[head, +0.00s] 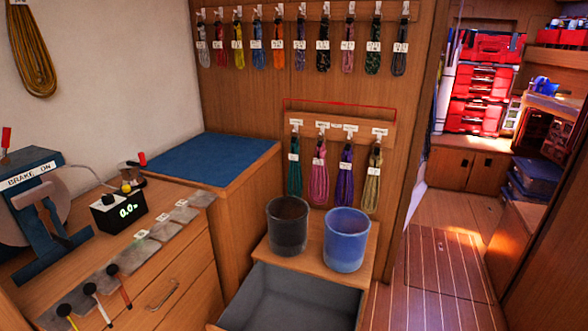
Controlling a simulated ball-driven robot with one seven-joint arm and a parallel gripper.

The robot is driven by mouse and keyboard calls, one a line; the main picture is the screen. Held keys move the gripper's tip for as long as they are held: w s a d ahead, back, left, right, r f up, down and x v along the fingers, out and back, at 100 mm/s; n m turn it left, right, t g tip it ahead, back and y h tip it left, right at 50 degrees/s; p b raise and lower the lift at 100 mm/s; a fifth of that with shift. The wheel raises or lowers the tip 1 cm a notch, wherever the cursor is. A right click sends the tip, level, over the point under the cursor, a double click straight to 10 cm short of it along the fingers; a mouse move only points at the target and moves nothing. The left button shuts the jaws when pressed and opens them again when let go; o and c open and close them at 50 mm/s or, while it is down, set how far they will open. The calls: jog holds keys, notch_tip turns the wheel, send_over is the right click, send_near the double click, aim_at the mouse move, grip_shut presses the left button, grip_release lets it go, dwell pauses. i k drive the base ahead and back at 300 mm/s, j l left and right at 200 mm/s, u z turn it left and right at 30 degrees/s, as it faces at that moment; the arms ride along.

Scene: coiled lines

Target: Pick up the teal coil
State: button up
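A teal coil (294,178) hangs at the left end of the lower row of hooks on the wooden wall panel, with a white tag across it. A pink coil (319,183) hangs just to its right, then a purple coil (344,188) and a pale yellow coil (371,190). A dark green coil (373,50) hangs near the right of the upper row. My gripper is not in view.
A dark bucket (288,228) and a blue bucket (347,240) stand on a wooden ledge below the lower row. An open grey drawer (290,297) juts out in front. A blue-topped cabinet (212,161) stands to the left. Open floor (449,264) lies to the right.

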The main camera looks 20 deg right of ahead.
aim_at(295, 164)
jog(key=i+l, duration=0.25)
jog(key=l, duration=0.15)
jog(key=i+l+u, duration=0.1)
jog(key=i+l, duration=0.35)
jog(key=l, duration=0.3)
jog(key=i+l, duration=0.25)
jog(key=l, duration=0.15)
jog(key=i+l+u, duration=0.1)
jog(key=i+l, duration=0.15)
jog(key=l, duration=0.15)
